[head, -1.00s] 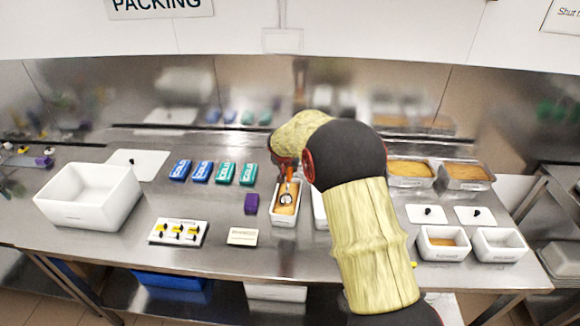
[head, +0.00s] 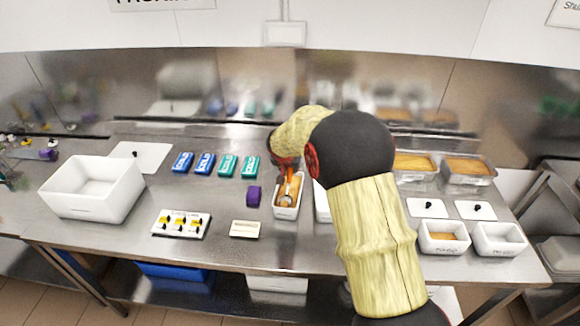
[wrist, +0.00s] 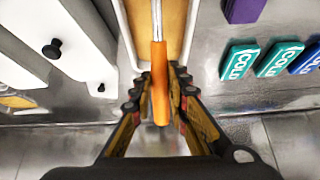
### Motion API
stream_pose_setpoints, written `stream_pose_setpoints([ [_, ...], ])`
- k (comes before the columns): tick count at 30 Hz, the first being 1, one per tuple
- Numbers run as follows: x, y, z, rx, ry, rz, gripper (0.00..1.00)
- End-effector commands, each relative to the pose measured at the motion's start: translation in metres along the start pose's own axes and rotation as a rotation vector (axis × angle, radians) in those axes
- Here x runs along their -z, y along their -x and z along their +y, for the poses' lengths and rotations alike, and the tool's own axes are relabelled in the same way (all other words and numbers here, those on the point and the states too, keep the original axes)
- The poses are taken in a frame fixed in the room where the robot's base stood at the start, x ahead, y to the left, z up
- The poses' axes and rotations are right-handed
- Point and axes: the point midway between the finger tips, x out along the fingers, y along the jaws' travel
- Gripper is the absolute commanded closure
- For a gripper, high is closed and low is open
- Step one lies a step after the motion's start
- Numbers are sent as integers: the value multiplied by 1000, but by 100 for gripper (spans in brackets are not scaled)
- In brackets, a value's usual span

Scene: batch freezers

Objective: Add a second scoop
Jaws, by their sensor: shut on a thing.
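My gripper (wrist: 158,85) is shut on the orange handle (wrist: 160,110) of a scoop, which also shows in the head view (head: 285,201). The scoop's metal end reaches into a narrow white tub (head: 285,214) of tan-orange ice cream (head: 296,190). In the wrist view the tub (wrist: 127,38) lies just beyond my fingertips, with the ice cream (wrist: 176,25) around the metal shank. The scoop's bowl is out of sight there, and its load is unclear. A small white tub (head: 445,247) at the right holds some tan filling. An empty-looking small tub (head: 500,248) stands beside it.
Blue and green cold packs (head: 227,166) and a purple block (head: 253,196) lie left of the tub. A large white bin (head: 95,205) stands far left. Metal pans (head: 468,179) and knobbed lids (head: 427,208) are at right. My arm hides part of another white tub (head: 322,208).

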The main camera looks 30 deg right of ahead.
Motion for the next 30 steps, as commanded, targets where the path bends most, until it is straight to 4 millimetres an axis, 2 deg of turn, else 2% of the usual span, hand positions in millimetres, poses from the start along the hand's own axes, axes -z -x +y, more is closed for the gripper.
stream_pose_setpoints([
  [23,4,-5,0,1,-2,-72,100],
  [30,15,5,0,1,-2,-70,100],
])
